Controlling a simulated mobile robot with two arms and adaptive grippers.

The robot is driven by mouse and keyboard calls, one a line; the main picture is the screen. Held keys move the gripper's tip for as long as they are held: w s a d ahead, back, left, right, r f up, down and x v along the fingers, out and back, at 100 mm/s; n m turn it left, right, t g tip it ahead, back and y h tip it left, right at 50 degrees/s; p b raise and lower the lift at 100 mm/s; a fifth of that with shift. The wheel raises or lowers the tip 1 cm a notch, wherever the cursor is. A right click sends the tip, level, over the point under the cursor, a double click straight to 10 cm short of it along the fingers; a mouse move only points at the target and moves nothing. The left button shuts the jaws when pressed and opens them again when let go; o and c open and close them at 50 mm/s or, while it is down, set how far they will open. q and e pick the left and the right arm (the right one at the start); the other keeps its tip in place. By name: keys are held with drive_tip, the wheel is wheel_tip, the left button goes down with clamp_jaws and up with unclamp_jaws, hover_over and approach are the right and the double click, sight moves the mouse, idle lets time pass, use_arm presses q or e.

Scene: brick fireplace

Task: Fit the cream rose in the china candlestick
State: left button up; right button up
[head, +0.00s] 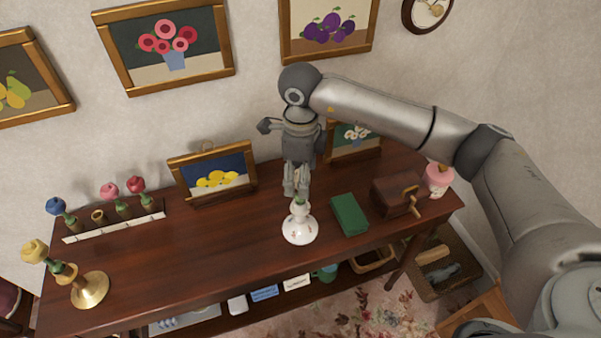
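The white china candlestick (300,228), with small reddish marks, stands upright on the dark wooden table, near its front edge. My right gripper (297,190) points down directly above its neck, fingers close together. A green stem end (301,202) shows at the candlestick's mouth, just below the fingertips. A pale shape between the fingers appears to be the cream rose, mostly hidden by the gripper. I cannot tell how deep the stem sits. My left gripper is not in view.
A white-edged rack (115,228) with blue, pink and red roses and an empty-looking holder stands left. A brass candlestick (90,290) holds a yellow rose (35,250). A green book (349,215) and brown box (397,194) lie right. Framed pictures stand behind.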

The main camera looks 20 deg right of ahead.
wheel_tip(320, 180, up, 12)
idle(0.5)
idle(0.4)
